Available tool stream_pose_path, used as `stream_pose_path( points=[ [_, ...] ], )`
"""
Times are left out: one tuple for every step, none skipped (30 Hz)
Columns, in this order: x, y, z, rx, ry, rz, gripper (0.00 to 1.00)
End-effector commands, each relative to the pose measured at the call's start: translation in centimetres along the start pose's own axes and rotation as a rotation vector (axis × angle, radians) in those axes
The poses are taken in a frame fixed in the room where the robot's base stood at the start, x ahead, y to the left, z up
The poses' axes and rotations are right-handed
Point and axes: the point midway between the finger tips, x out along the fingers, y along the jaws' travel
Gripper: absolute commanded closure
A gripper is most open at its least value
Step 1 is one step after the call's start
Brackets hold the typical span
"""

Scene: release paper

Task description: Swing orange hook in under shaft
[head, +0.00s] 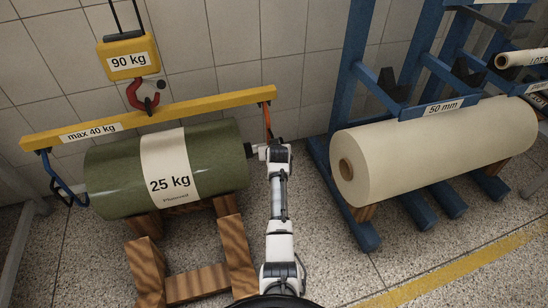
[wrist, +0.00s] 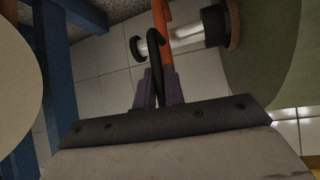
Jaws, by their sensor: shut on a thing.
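The orange hook (head: 267,121) hangs from the right end of the yellow beam (head: 200,106). In the wrist view, the orange hook (wrist: 165,50) runs down between the purple pads of my gripper (wrist: 160,90), which is shut on it. Its dark curved part lies beside the orange strip and crosses the silver shaft (wrist: 185,38) in the picture. I cannot tell whether the hook is under the shaft or only beside it. In the head view, my gripper (head: 264,150) is at the right end of the green roll (head: 215,155) and hides the shaft end there.
A blue hook (head: 68,190) is at the roll's left shaft end. The roll, marked 25 kg, rests on a wooden cradle (head: 235,255). A red hoist hook (head: 142,96) holds the beam. A blue rack (head: 340,185) with a cream roll (head: 430,150) stands to the right.

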Motion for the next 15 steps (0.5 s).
stream_pose_path(
  points=[
    [0.44,-0.11,0.14,0.001,0.014,-0.002,1.0],
    [0.53,-0.12,0.11,0.002,0.02,-0.003,1.0],
    [0.64,-0.13,0.06,0.003,0.028,-0.003,1.0],
    [0.71,-0.14,0.01,0.004,0.033,-0.004,1.0],
    [0.76,-0.15,-0.03,0.004,0.038,-0.004,1.0],
    [0.82,-0.16,-0.08,0.005,0.043,-0.005,1.0],
    [0.85,-0.16,-0.12,0.006,0.046,-0.005,1.0],
    [0.87,-0.16,-0.16,0.006,0.049,-0.005,1.0],
    [0.88,-0.16,-0.23,0.007,0.052,-0.005,1.0],
    [0.88,-0.15,-0.27,0.007,0.054,-0.005,1.0],
    [0.88,-0.15,-0.31,0.007,0.055,-0.005,1.0],
    [0.87,-0.14,-0.36,0.007,0.056,-0.005,1.0],
    [0.87,-0.13,-0.39,0.006,0.057,-0.005,1.0],
    [0.86,-0.13,-0.42,0.006,0.058,-0.005,1.0],
    [0.85,-0.11,-0.45,0.006,0.058,-0.004,1.0]
  ],
)
